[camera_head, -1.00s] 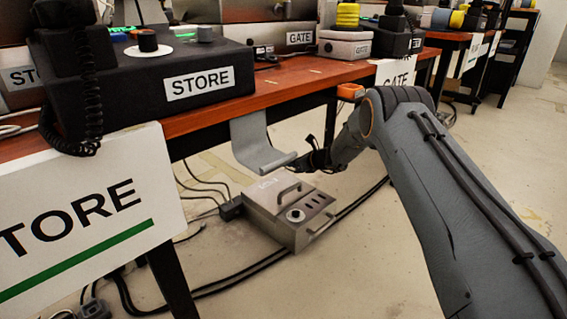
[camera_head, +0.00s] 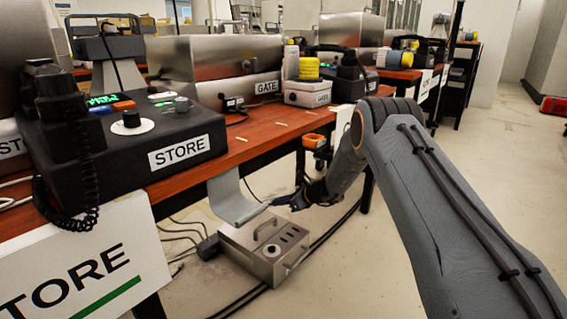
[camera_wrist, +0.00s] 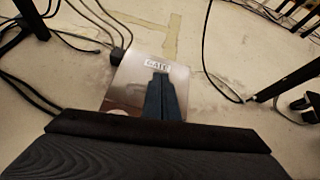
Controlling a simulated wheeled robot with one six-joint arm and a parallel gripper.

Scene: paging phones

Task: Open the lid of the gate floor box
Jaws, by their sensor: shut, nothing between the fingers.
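The gate floor box (camera_head: 240,256) is a grey metal box on the floor below the bench. A handle, a round knob and several dark slots show on its upper side, and its lid looks shut. In the wrist view the box (camera_wrist: 125,85) shows a shiny face with a GATE label (camera_wrist: 157,65). My gripper (camera_head: 282,202) is just above the box in the head view, and seems apart from it. In the wrist view my gripper's blue-grey fingers (camera_wrist: 162,78) are together, empty, and cover part of the box. The handle is not visible there.
A grey curved bracket (camera_head: 228,199) hangs from the wooden bench (camera_head: 262,129) close to my gripper. Cables (camera_head: 178,238) run along the floor to the box. A STORE sign (camera_head: 85,265) hangs at the front left. Open floor (camera_head: 490,220) lies to the right.

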